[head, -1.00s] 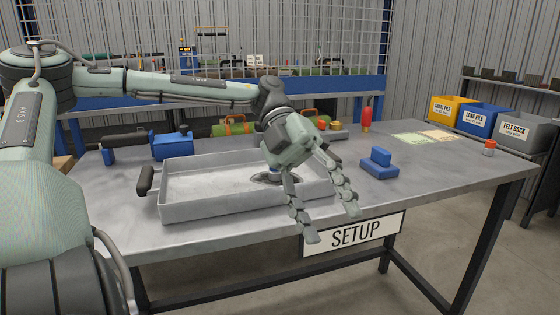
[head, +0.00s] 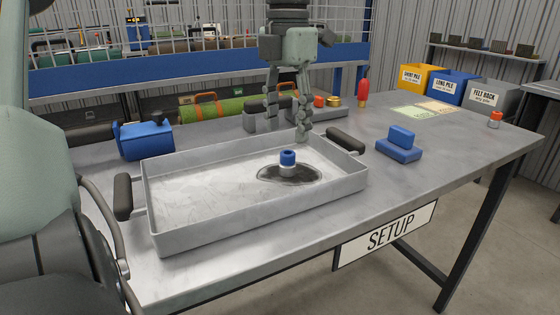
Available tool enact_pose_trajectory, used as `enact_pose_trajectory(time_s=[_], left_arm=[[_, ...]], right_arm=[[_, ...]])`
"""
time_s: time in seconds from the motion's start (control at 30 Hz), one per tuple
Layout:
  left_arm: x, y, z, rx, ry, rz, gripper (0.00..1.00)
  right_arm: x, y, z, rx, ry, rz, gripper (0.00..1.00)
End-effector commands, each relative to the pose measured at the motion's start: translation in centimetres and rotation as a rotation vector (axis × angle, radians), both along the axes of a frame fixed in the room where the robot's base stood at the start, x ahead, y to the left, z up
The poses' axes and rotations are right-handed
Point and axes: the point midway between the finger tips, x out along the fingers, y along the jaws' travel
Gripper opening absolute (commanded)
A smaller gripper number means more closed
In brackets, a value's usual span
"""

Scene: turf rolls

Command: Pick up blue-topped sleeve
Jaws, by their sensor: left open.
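The blue-topped sleeve (head: 287,163) stands upright inside the grey metal tray (head: 225,224). It has a blue cap over a pale lower body, and a dark round patch (head: 305,174) lies around its base. My left gripper (head: 287,134) points down, open and empty. In the picture it is above the sleeve, over the tray's far side and apart from the sleeve. My right gripper is not in view.
The tray has dark handles (head: 123,197) at its ends. A blue block piece (head: 400,145) sits to its right, and a blue clamp-like tool (head: 145,140) behind left. The front right tabletop is clear.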

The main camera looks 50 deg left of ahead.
Motion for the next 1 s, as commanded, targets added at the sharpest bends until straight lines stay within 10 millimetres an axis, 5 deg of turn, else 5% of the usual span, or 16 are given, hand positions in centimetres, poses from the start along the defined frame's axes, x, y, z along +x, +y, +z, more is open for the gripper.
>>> enact_pose_trajectory(time_s=[0.6, 0.9, 1.0], left_arm=[[0.6, 0.3, -7.1, 0.006, -0.006, -0.004, 0.52], [0.6, 0.4, -7.8, 0.007, -0.008, -0.004, 0.52], [0.6, 0.4, -7.8, 0.007, -0.008, -0.004, 0.42]], right_arm=[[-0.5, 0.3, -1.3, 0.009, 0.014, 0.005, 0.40], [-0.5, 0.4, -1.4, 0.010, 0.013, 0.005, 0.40], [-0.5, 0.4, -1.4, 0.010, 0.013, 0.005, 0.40]])
